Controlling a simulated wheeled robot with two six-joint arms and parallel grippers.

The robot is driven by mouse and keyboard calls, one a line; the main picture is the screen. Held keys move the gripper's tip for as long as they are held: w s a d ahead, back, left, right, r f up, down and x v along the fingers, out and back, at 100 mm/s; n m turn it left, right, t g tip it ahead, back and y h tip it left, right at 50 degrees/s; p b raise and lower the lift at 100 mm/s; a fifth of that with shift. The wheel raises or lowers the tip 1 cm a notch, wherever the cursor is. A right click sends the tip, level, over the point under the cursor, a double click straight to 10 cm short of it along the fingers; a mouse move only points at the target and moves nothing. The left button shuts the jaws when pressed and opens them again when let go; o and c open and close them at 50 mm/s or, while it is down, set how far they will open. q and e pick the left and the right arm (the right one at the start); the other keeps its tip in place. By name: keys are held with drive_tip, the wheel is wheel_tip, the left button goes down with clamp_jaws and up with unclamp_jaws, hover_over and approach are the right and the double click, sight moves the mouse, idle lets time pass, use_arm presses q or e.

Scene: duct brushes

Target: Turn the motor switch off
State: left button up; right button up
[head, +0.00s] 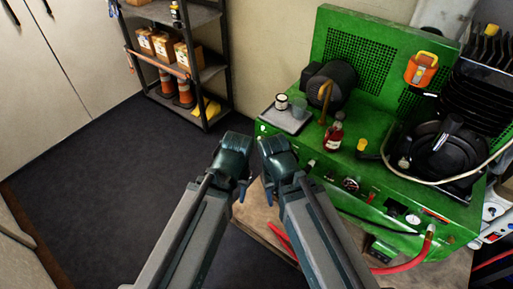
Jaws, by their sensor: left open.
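The green machine (328,160) stands on the right, with a dark motor (333,80) on its top. Its front panel carries small knobs, a dark round dial with red beside it (350,184) and a white gauge (413,219). I cannot tell which of these small controls is the motor switch, nor its position. My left gripper (242,190) is open and empty, left of the panel and apart from it. My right gripper (268,188) is close beside it, also short of the panel; its fingers are too small and dark to tell open from shut.
A bottle (333,137), a tray with cups (284,118) and a brass-coloured bent pipe (325,98) are on the machine top. A black round brush unit (440,150) sits at right. A red hose (405,267) hangs in front. A shelf (205,75) stands behind; floor at left is clear.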

use_arm(q)
drive_tip(key=w+a+f+n+h+b, duration=0.1)
drive_tip(key=w+a+f+n+b, duration=0.15)
drive_tip(key=f+b, duration=1.15)
drive_tip(key=w+a+f+n+b, duration=0.15)
drive_tip(key=a+f+b, duration=0.25)
drive_tip(key=f+b, duration=1.05)
drive_tip(key=n+t+h+b, duration=0.8)
drive_tip(key=n+t+h, duration=0.5)
drive_tip(key=n, duration=1.5)
approach(258, 141)
drive_tip(key=w+d+t+y, duration=0.1)
drive_tip(key=w+d, duration=0.2)
drive_tip(key=w+d+y, duration=0.1)
drive_tip(key=w+d, duration=0.1)
drive_tip(key=d, duration=0.1)
drive_tip(key=shift+w+d+r+t, duration=0.15)
drive_tip(key=shift+w+t, duration=0.25)
clamp_jaws()
